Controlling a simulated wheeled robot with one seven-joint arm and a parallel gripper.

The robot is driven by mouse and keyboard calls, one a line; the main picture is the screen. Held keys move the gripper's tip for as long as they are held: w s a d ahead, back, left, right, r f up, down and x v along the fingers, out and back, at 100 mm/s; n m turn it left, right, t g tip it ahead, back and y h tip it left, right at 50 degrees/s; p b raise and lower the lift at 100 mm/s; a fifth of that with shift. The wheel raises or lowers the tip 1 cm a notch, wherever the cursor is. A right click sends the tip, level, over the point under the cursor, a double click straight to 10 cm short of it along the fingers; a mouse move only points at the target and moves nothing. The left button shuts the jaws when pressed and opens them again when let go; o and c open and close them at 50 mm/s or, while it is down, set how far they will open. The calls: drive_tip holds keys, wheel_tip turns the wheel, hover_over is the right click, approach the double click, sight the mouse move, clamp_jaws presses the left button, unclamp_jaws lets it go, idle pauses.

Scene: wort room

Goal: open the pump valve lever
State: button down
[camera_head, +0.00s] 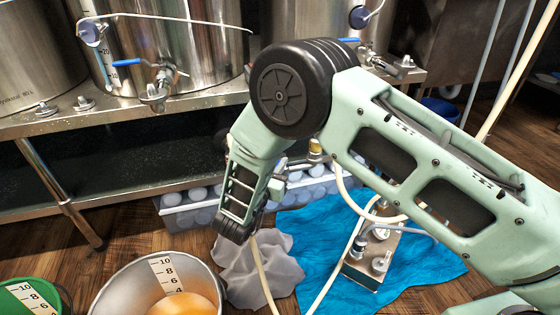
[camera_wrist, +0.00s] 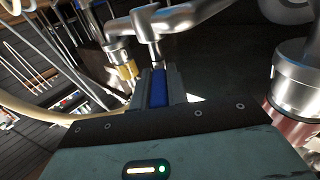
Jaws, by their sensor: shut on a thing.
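The blue valve lever (camera_wrist: 158,88) stands between the fingers of my gripper (camera_wrist: 158,80) in the wrist view. My gripper is shut on it. The lever joins a silver metal valve body (camera_wrist: 170,20) just beyond the fingertips. A brass fitting (camera_wrist: 123,62) sits on the pipe to the left of the lever. In the head view my wrist hangs low at the centre, and my arm hides the lever and most of the valve. A brass fitting (camera_head: 315,149) shows just right of my wrist.
Steel kettles (camera_head: 170,50) stand on a metal bench (camera_head: 110,122) with blue-handled taps. A crate (camera_head: 180,213) sits below. On the floor are a pot of orange liquid (camera_head: 125,290), a grey cloth (camera_head: 260,268), a blue cloth (camera_head: 310,230), a metal unit (camera_head: 372,262) and pale hoses.

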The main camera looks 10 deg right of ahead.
drive_tip(key=shift+a+m+g+h, duration=0.15)
drive_tip(key=shift+m+g+h, duration=0.25)
drive_tip(key=shift+m+h, duration=0.15)
drive_tip(key=c, duration=1.4)
unclamp_jaws()
drive_tip(key=shift+p+v, duration=3.3)
drive_tip(key=shift+v, duration=5.4)
drive_tip(key=shift+f, duration=0.15)
